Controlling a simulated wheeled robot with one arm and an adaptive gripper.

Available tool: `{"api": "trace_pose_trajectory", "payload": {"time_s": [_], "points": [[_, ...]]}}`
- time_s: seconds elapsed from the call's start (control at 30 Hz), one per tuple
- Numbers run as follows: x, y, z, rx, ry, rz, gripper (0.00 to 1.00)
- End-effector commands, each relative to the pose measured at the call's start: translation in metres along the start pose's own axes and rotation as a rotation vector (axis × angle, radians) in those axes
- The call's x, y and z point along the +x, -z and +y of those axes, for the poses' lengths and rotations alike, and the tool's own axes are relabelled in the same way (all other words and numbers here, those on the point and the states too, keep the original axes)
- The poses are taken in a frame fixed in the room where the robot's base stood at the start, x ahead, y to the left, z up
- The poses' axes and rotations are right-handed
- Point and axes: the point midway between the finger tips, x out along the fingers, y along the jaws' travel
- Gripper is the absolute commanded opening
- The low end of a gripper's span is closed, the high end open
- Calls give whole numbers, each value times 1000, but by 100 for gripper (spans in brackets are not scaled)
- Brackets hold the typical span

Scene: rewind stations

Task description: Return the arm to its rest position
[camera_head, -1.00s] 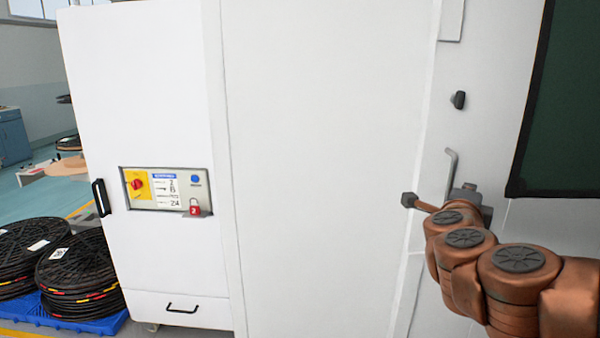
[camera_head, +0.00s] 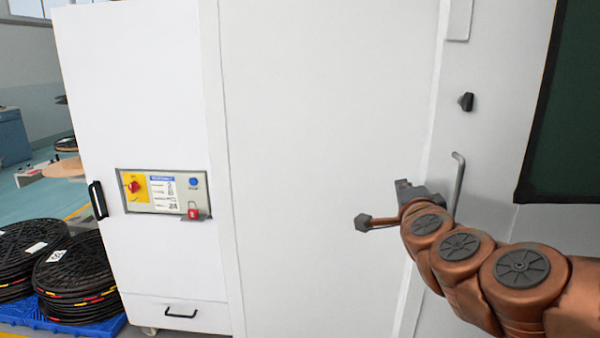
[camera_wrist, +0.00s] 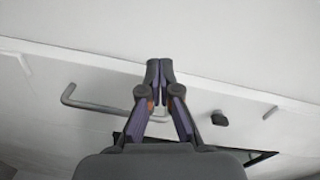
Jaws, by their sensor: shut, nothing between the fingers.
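My copper-coloured arm reaches in from the right edge of the head view, bent in front of the white cabinet (camera_head: 325,120). My gripper (camera_head: 405,186) is at its end, in front of the cabinet's right part and left of a grey bar handle (camera_head: 457,185). In the wrist view my gripper (camera_wrist: 159,68) has its two fingertips together with nothing between them. There the bar handle (camera_wrist: 95,106) and a dark knob (camera_wrist: 219,118) lie behind the fingers, apart from them.
A control panel (camera_head: 165,192) with a red switch and a red padlock is on the left cabinet door. Stacked black reels (camera_head: 75,280) sit on a blue pallet (camera_head: 95,327) at lower left. A dark green window (camera_head: 575,110) is at right.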

Motion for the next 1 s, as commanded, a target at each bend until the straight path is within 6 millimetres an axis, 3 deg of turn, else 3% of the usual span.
{"api": "trace_pose_trajectory", "payload": {"time_s": [0.1,0.23,0.5,0.73,1.0], "points": [[-14,-44,4,-121,-11,-166,0],[-35,-88,20,-258,-45,-346,0],[-100,-150,88,-546,-187,-704,0],[-174,-159,163,-766,-382,-987,0],[-274,-122,239,-952,-690,-1282,0]]}}
